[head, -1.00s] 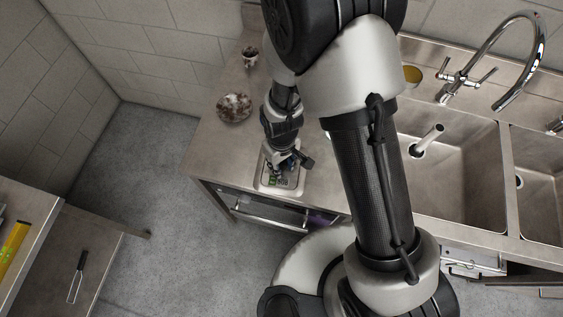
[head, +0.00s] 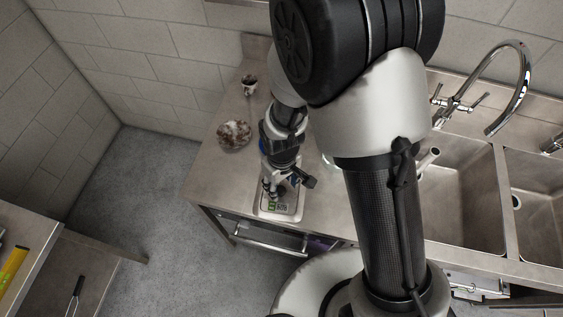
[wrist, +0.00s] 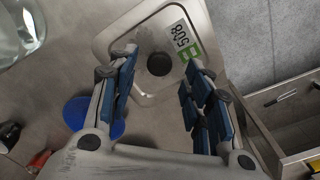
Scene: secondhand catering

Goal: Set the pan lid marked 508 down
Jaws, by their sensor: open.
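The pan lid marked 508 (head: 292,212) is a rectangular steel lid with a dark knob. It lies on the steel counter (head: 215,180) close to the front edge. The wrist view shows the lid (wrist: 133,82) with its white and green 508 label and the knob between my fingertips in the picture. My gripper (head: 272,190) is open, with nothing between its blue-padded fingers (wrist: 160,78). It is above the lid, apparently clear of the knob; the exact gap is hard to tell. My arm hides part of the counter behind it.
A brown-and-white bowl (head: 234,135) and a small cup (head: 249,85) stand farther back on the counter. The wrist view shows a blue round thing (wrist: 78,114) and a clear glass vessel (wrist: 20,28) nearby. Sinks (head: 460,205) lie to the right. An open drawer (wrist: 290,115) is below the edge.

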